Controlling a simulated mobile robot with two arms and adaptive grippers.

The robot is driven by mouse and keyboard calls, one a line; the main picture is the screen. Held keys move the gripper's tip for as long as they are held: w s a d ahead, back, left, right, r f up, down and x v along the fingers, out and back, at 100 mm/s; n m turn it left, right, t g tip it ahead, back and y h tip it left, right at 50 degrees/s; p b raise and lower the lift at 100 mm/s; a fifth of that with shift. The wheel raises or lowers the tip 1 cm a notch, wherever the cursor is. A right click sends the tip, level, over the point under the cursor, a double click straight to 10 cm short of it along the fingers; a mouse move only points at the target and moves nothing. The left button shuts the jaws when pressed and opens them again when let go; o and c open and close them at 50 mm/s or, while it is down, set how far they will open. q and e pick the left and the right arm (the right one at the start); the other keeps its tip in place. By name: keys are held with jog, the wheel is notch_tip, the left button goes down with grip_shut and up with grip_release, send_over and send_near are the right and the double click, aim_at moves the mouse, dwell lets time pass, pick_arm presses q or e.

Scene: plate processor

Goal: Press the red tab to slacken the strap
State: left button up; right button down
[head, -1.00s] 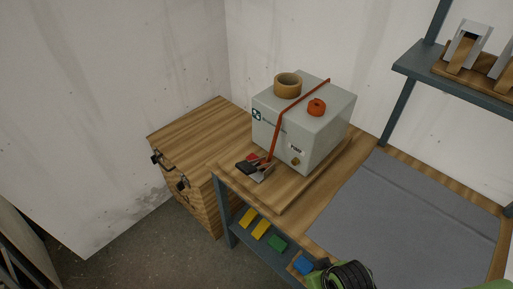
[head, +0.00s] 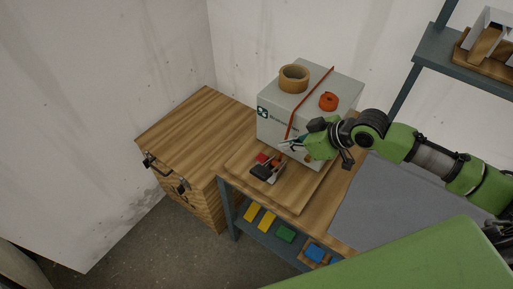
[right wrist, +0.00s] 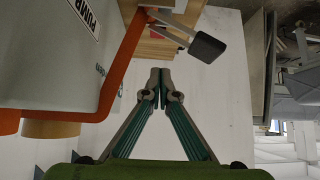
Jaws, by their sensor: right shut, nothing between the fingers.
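A grey box (head: 342,94) stands on a wooden board, with an orange strap (head: 301,112) running over it. At the strap's lower end is a buckle with a black lever (head: 264,172) and a small red tab (head: 263,158). My right gripper (head: 286,146) is shut and empty, beside the front of the box and just above and right of the buckle. In the right wrist view, the closed fingertips (right wrist: 160,76) are apart from the black lever (right wrist: 208,46) and the strap (right wrist: 122,64). My left gripper is out of view.
A wooden cabinet (head: 190,135) stands left of the bench. A grey mat (head: 375,205) covers the bench at right. Coloured blocks lie on the shelf below (head: 238,232).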

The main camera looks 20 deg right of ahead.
jog(key=p, duration=0.3)
send_over(260, 156)
jog(key=s+d, duration=0.2)
jog(key=s, duration=0.1)
notch_tip(260, 156, down, 6)
jog(key=f, duration=0.1)
jog(key=w+f, duration=0.1)
jog(key=f, duration=0.1)
jog(key=shift+a+p, duration=0.15)
jog(key=shift+p, duration=0.15)
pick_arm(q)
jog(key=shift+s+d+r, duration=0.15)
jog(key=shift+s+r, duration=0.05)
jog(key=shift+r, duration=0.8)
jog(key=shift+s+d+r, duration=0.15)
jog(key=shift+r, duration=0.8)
pick_arm(e)
jog(key=shift+s+f, duration=0.1)
jog(key=shift+f, duration=0.6)
